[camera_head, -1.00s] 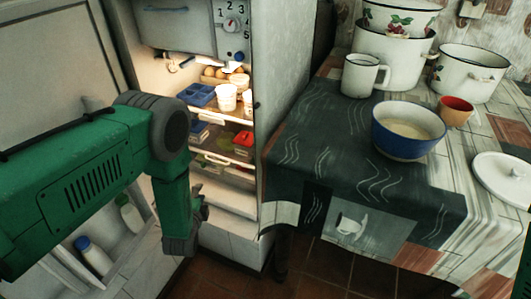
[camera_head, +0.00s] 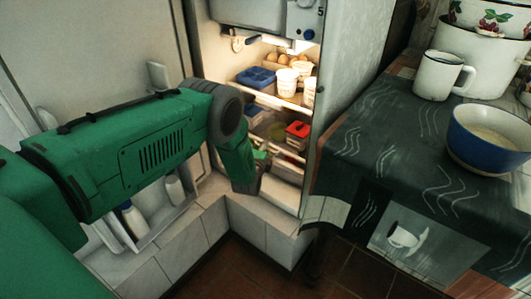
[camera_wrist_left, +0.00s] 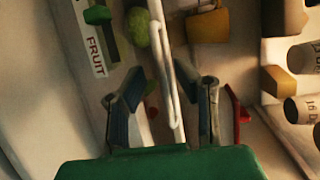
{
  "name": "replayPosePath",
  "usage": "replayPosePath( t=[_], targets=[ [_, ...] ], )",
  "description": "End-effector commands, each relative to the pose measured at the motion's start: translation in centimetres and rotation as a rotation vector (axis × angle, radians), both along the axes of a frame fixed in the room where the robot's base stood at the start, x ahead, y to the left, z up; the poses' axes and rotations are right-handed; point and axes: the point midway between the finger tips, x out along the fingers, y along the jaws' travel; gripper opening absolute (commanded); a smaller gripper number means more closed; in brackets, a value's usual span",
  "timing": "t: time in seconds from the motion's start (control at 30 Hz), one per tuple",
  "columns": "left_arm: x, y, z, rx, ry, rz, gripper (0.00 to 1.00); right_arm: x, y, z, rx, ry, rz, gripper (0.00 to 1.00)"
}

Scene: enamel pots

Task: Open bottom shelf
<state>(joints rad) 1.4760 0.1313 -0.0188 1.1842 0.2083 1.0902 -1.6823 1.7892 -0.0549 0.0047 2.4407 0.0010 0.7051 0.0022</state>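The open fridge (camera_head: 345,80) stands at the centre of the head view, lit inside. Its lowest white shelf or drawer front (camera_head: 279,192) shows beside my left gripper (camera_head: 255,168), which is at the fridge's lower opening and hides part of it. In the left wrist view the two fingers of my left gripper (camera_wrist_left: 165,95) are apart. A white rail (camera_wrist_left: 165,50) runs between them, and I cannot tell whether they touch it. A "FRUIT" label (camera_wrist_left: 95,50) and a round green item (camera_wrist_left: 139,28) lie beyond. My right gripper is not in view.
Higher shelves hold a blue tray (camera_head: 256,78), white cups (camera_head: 286,81) and a red-lidded box (camera_head: 298,130). The open door holds bottles (camera_head: 134,220). A cloth-covered table (camera_head: 400,150) with a blue bowl (camera_head: 487,140) and a mug (camera_head: 438,76) stands right.

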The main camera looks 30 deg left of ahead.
Motion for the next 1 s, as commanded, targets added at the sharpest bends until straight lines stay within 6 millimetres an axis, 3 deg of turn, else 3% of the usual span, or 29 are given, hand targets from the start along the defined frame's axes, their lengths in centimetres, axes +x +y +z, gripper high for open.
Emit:
replayPosePath(
  t=[0.33, 0.37, 0.43, 0.77, 1.0],
  targets=[
    [0.5, 0.1, 0.0, 0.000, 0.000, -0.001, 0.27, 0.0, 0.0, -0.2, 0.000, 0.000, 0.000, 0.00],
    [0.5, 0.1, 0.0, 0.000, 0.000, -0.001, 0.24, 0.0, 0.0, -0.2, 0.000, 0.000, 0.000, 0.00],
    [0.5, 0.1, 0.0, 0.000, 0.000, -0.001, 0.00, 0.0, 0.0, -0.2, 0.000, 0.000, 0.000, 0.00],
    [-0.1, 0.1, -0.3, -0.001, 0.009, -0.002, 0.00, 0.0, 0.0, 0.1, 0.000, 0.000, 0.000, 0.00],
    [-3.4, 0.3, -0.3, 0.000, 0.020, -0.003, 0.00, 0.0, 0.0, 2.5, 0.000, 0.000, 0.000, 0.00]
  ],
)
